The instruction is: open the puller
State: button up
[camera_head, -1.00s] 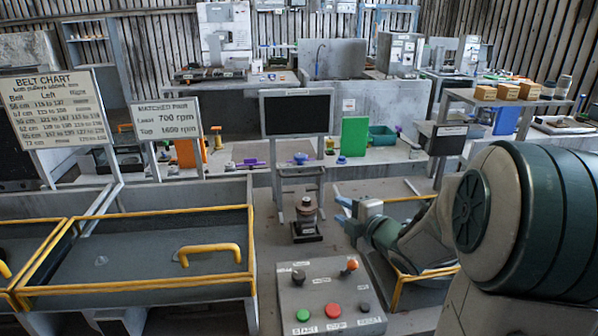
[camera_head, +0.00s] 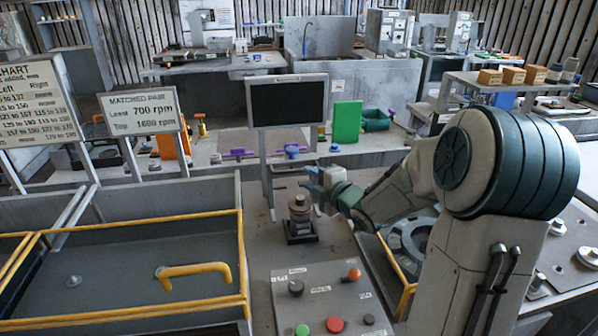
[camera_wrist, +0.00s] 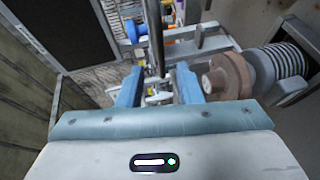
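My gripper (camera_head: 316,182) has blue fingers and is held above the bench, just behind and right of the small stepped brown-and-grey spindle (camera_head: 300,216). In the wrist view my gripper (camera_wrist: 158,88) has its fingers spread apart with no object clearly held between them. The spindle (camera_wrist: 228,75) lies right of the fingers there, beside a ribbed grey cylinder. I cannot tell for sure which thing is the puller. A small purple-handled tool (camera_head: 238,153) and a blue-topped piece (camera_head: 291,150) lie on the back bench, behind my gripper.
A dark screen on a stand (camera_head: 287,102) stands behind my gripper. A control box (camera_head: 335,300) with buttons is in front. A yellow-railed tray (camera_head: 130,275) is at left. A green panel (camera_head: 347,122) and teal bin (camera_head: 375,120) stand on the back bench.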

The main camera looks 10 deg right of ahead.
aim_at(297, 172)
jog(key=x, duration=0.6)
jog(key=shift+w+f+p, duration=0.1)
jog(key=shift+w+p, duration=0.1)
jog(key=shift+p, duration=0.2)
jog(key=shift+s, duration=0.1)
grip_shut()
